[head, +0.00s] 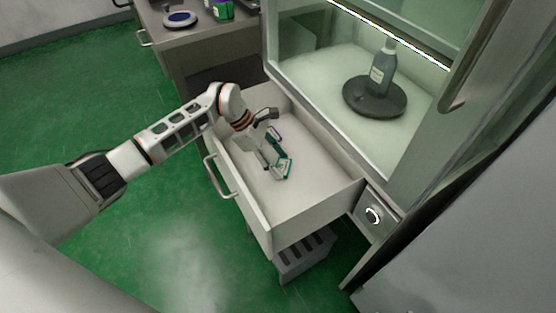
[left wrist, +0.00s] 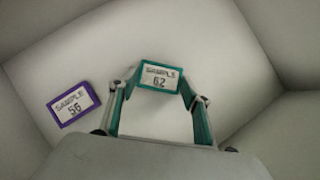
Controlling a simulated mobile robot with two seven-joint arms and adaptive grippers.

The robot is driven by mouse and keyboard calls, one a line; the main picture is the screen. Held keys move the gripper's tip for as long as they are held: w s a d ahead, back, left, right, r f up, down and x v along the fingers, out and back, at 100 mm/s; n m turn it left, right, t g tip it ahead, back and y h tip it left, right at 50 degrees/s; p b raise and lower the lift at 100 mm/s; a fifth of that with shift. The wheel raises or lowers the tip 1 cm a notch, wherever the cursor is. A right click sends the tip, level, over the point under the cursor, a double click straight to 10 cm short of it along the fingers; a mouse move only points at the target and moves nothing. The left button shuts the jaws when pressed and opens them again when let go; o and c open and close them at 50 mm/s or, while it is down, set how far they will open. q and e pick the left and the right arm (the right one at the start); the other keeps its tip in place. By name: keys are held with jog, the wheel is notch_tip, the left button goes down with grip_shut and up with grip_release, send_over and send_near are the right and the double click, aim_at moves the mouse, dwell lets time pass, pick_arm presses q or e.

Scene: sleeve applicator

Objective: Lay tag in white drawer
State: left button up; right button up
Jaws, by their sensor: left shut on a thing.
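The white drawer (head: 321,180) is pulled open below the glass-fronted cabinet. My left gripper (head: 281,157) reaches down inside it. In the left wrist view, a teal-framed tag reading SAMPLE 62 (left wrist: 160,76) is between the fingertips of my left gripper, which is shut on it. The tag is close to the drawer's floor; I cannot tell whether it touches. A purple-framed tag reading SAMPLE 56 (left wrist: 74,104) lies flat on the drawer floor, to the left of the gripper. In the head view, the gripper partly hides the purple tag. My right gripper is not in view.
The cabinet holds a grey bottle (head: 382,70) on a dark round plate (head: 362,103). A desk (head: 183,48) with a green box (head: 222,10) stands behind. The drawer's near right part is empty. Its handle (head: 217,178) sticks out at the front.

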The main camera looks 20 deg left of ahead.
pick_arm(q)
jog(key=o, duration=1.1)
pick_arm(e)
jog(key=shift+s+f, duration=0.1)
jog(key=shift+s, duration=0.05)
pick_arm(q)
jog(key=shift+r, duration=0.3)
jog(key=p+v, duration=0.2)
jog(key=v, duration=0.9)
jog(key=shift+a+r, duration=0.2)
jog(key=shift+a, duration=0.1)
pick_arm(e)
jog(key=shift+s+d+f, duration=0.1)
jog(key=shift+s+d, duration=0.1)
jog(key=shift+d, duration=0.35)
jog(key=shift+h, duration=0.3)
